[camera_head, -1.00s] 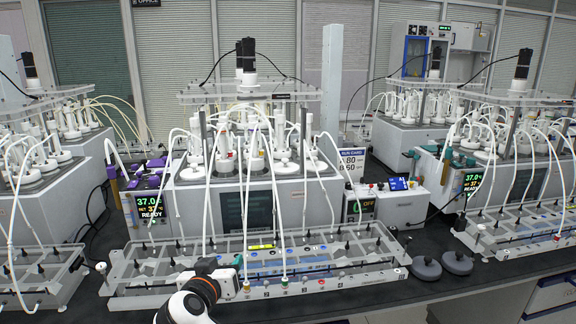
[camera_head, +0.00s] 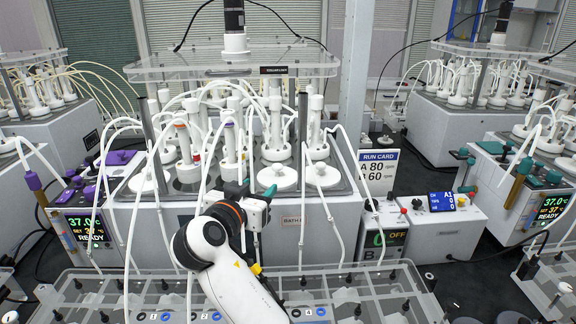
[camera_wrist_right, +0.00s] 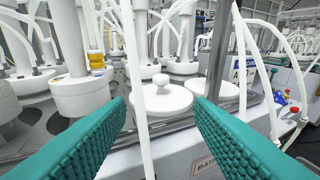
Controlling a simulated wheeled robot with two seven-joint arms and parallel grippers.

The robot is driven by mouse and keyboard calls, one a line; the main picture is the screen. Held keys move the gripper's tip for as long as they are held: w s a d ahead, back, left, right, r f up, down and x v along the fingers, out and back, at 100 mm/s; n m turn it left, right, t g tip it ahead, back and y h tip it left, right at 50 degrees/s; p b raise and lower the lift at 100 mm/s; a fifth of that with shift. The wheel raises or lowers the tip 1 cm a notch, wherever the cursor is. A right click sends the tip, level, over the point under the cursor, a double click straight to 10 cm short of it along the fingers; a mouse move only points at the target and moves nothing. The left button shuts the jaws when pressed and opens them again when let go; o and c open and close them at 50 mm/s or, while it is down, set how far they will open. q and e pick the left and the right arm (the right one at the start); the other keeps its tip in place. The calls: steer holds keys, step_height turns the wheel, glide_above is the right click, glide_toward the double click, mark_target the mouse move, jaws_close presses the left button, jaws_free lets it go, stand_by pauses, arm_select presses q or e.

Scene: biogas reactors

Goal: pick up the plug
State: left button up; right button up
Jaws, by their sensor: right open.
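A white disc-shaped plug with a small round knob (camera_wrist_right: 163,97) sits on the top of the bath unit. In the right wrist view it lies between and beyond my two teal fingers. It seems to be the white disc (camera_head: 279,178) just beyond my right gripper (camera_head: 266,191) in the head view. My right gripper is open and empty, its fingers spread to either side of the plug in the wrist view, apparently not touching it. A white tube (camera_wrist_right: 137,95) passes upright in front of the plug's left side. My left gripper is not in view.
A second white disc (camera_head: 322,175) sits to the right. White bottles with tubes (camera_head: 187,165) crowd the left, under a clear shelf (camera_head: 235,66). A clear tube rack (camera_head: 345,285) lies in front.

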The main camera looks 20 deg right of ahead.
mark_target(276, 171)
steer(key=x, duration=0.1)
steer(key=p+x, duration=0.1)
steer(key=x, duration=0.1)
steer(key=shift+w+d+r+p, duration=0.1)
steer(key=shift+w+r+p, duration=0.05)
steer(key=shift+r+p, duration=0.15)
steer(key=shift+p+x, duration=0.4)
steer(key=shift+x, duration=0.7)
steer(key=shift+w+d+f, duration=0.25)
steer(key=shift+d, duration=0.05)
steer(key=shift+w+d, duration=0.15)
steer(key=shift+w, duration=0.1)
steer(key=p+x, duration=0.2)
steer(key=x, duration=0.2)
steer(key=shift+d+p, duration=0.2)
steer(key=shift+p, duration=0.2)
steer(key=shift+w+d, duration=0.1)
steer(key=shift+w, duration=0.1)
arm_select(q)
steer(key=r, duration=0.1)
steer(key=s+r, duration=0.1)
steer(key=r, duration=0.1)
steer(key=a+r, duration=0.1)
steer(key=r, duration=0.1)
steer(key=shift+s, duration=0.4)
